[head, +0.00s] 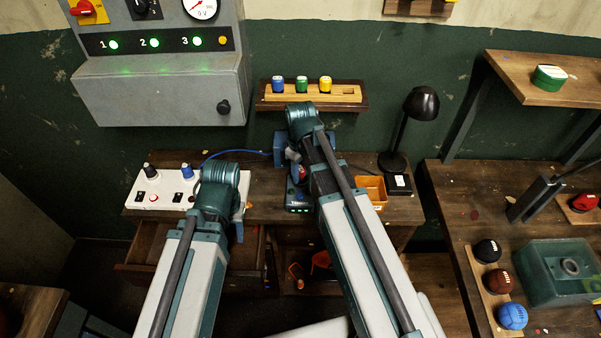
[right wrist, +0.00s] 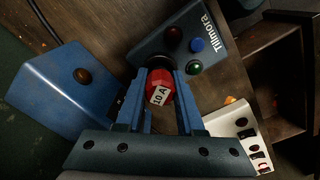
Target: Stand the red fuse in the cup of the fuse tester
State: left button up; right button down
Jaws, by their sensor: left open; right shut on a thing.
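The red fuse (right wrist: 160,90), labelled 10 A, is between the fingertips of my right gripper (right wrist: 158,92), which is shut on it. A bit of red also shows below my right wrist in the head view (head: 303,172). The fuse tester (right wrist: 205,38) is a dark box marked Tillmora, with red, blue and green round parts. A dark round opening, apparently its cup (right wrist: 160,62), lies at the fuse's far end. I cannot tell whether the fuse is inside it. My left gripper (head: 238,225) is open, low in front of the bench, mostly hidden by its wrist.
A blue box (right wrist: 65,95) stands close beside the tester. A white switch panel (head: 150,195) is on the bench's left, an orange bin (head: 372,190) and black lamp (head: 420,105) on its right. A wall rack (head: 312,97) holds blue, green and yellow fuses. A drawer (head: 150,260) is open.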

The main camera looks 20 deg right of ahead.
aim_at(300, 168)
pick_arm(q)
jog(key=shift+f, duration=0.65)
pick_arm(e)
jog(key=shift+s+a+f, duration=0.25)
jog(key=shift+s+f, duration=0.4)
jog(key=shift+s, duration=0.3)
jog(key=c, duration=0.6)
grip_release()
jog(key=shift+c, duration=0.9)
jog(key=shift+o, duration=0.6)
jog(key=shift+s, duration=0.1)
jog(key=shift+w+r+p, duration=0.45)
jog(key=shift+r+p, duration=0.1)
jog(key=shift+p, duration=0.3)
jog(key=shift+o, duration=0.7)
jog(key=shift+w+r+p, duration=0.2)
jog(key=shift+r+p, duration=0.25)
jog(key=shift+p, duration=0.05)
jog(key=shift+w+d+r+p, duration=0.1)
jog(key=shift+w+r+p, duration=0.05)
jog(key=shift+r+p, duration=0.45)
jog(key=shift+w+d+r+p, duration=0.1)
jog(key=shift+w+r+p, duration=0.05)
jog(key=shift+r+p, duration=2.15)
jog(key=shift+p, duration=0.05)
pick_arm(q)
notch_tip(300, 168, up, 8)
jog(key=w, duration=0.1)
